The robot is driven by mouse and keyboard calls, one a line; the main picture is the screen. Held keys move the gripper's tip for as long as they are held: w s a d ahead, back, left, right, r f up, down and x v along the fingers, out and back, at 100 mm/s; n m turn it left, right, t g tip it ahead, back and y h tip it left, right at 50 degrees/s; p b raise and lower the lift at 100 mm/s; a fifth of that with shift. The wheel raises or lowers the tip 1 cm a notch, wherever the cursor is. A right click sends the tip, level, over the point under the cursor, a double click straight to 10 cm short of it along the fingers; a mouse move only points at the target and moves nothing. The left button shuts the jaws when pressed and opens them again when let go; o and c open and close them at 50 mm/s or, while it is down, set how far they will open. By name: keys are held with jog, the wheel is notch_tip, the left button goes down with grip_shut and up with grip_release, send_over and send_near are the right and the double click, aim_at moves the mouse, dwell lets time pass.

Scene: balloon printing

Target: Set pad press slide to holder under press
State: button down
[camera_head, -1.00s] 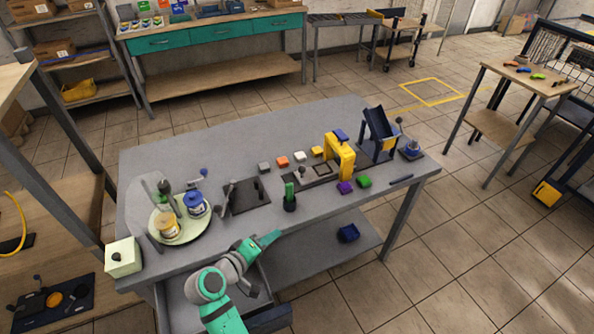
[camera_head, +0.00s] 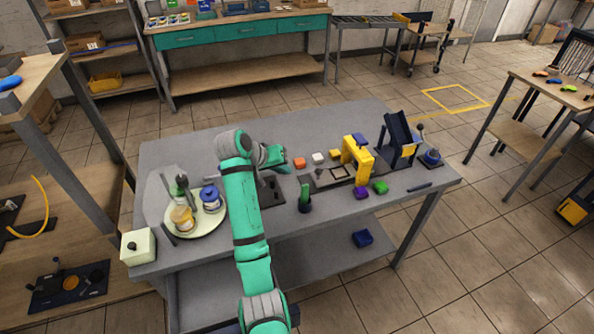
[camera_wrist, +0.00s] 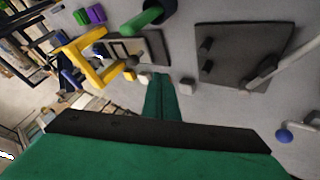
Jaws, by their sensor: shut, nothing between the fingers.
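The pad press is a yellow frame (camera_head: 357,160) towards the right of the grey table; it also shows at the upper left in the wrist view (camera_wrist: 77,55). Its dark slide base (camera_head: 322,181) runs out to the left of the frame. A pale square holder (camera_head: 340,173) sits on that base beside the yellow frame, and I cannot tell exactly how far under the press it lies. A small knob (camera_head: 318,173) is left of the holder. My gripper (camera_head: 284,160) is shut and empty, above the table left of the press, close to the orange block (camera_head: 299,162).
White (camera_head: 318,158) and yellow (camera_head: 335,154) blocks stand behind the slide. A green-handled tool in a cup (camera_head: 304,203) and purple (camera_head: 361,193) and green (camera_head: 380,187) blocks are in front. A dark lever plate (camera_wrist: 240,55) and round tray (camera_head: 210,227) lie left.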

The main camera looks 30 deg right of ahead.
jog(key=x, duration=0.9)
jog(key=shift+s+d+r, duration=0.1)
jog(key=shift+s+d, duration=0.15)
jog(key=shift+d, duration=0.25)
jog(key=shift+s+d+r, duration=0.1)
jog(key=shift+s+d, duration=0.15)
jog(key=shift+d, duration=0.3)
jog(key=shift+s+d+r, duration=0.15)
jog(key=shift+s+d, duration=0.15)
jog(key=shift+d, duration=0.45)
